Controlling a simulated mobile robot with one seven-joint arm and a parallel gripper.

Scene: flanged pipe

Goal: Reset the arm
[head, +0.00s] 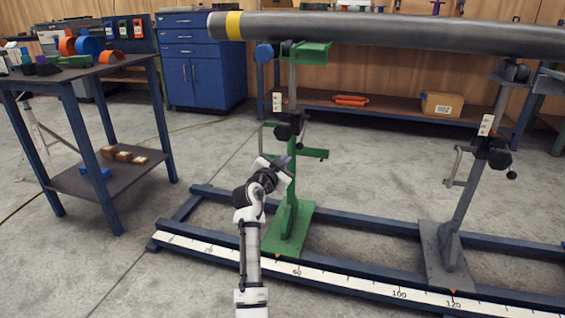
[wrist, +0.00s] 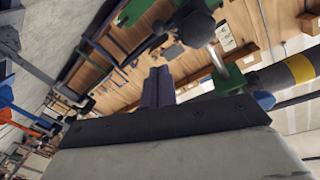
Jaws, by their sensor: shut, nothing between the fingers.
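My arm reaches up from the bottom of the head view, with white links and dark joints. My gripper (head: 284,163) is at its end, in front of the green pipe stand (head: 292,190) and below the pipe. In the wrist view my gripper's dark fingers (wrist: 158,86) stand together with no gap and nothing between them. I cannot tell whether it touches the stand; no contact shows.
A grey pipe (head: 390,33) with a yellow band rests on the green stand and a grey stand (head: 450,240). Both stand on a blue rail frame (head: 350,233) with a white scale. A blue-legged table (head: 110,180) is left. Floor between is clear.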

